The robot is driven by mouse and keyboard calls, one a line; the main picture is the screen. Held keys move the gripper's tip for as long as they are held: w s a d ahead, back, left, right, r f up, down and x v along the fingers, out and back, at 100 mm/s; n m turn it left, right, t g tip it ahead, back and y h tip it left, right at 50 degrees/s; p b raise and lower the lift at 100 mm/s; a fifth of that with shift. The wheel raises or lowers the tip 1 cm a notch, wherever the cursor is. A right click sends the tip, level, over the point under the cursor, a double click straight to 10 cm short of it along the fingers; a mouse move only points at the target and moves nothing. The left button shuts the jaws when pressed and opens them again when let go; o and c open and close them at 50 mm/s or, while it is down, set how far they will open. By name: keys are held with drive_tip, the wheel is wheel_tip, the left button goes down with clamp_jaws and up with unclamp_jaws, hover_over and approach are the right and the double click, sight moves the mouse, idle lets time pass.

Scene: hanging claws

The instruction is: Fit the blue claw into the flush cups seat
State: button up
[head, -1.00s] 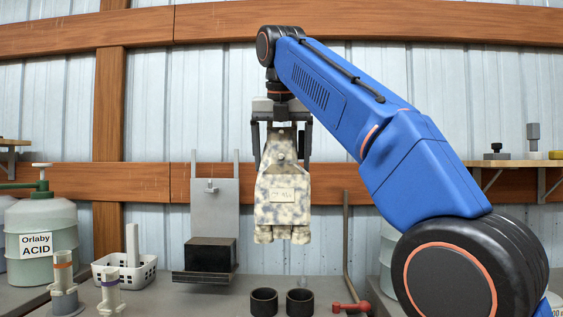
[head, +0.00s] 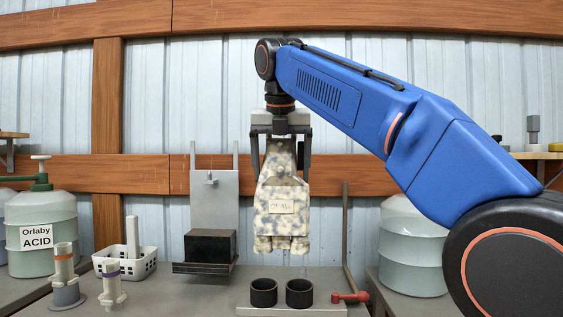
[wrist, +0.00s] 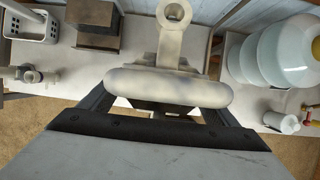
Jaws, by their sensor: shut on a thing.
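In the wrist view, the claw's pale rounded top and ring (wrist: 172,90) show between the fingers. The flush cups seat has two short black open cups, the left cup (head: 263,293) and the right cup (head: 299,293), side by side on a pale plate (head: 335,308). The claw's blunt lower ends are above the cups, with a visible gap. The wrist view does not show the cups.
A grey bracket with a black block (head: 209,248) stands left of the claw. A thin upright rod (head: 345,240) and a red handle (head: 350,297) are on the right. A white basket (head: 143,266), purple-banded post (head: 111,286) and acid tank (head: 42,238) stand left.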

sight(281, 167)
drive_tip(key=shift+f, duration=6.55)
drive_tip(key=o, duration=1.7)
drive_tip(key=shift+o, duration=0.2)
drive_tip(key=v, duration=1.7)
drive_tip(key=shift+s+r, duration=0.1)
drive_tip(key=shift+r, duration=0.15)
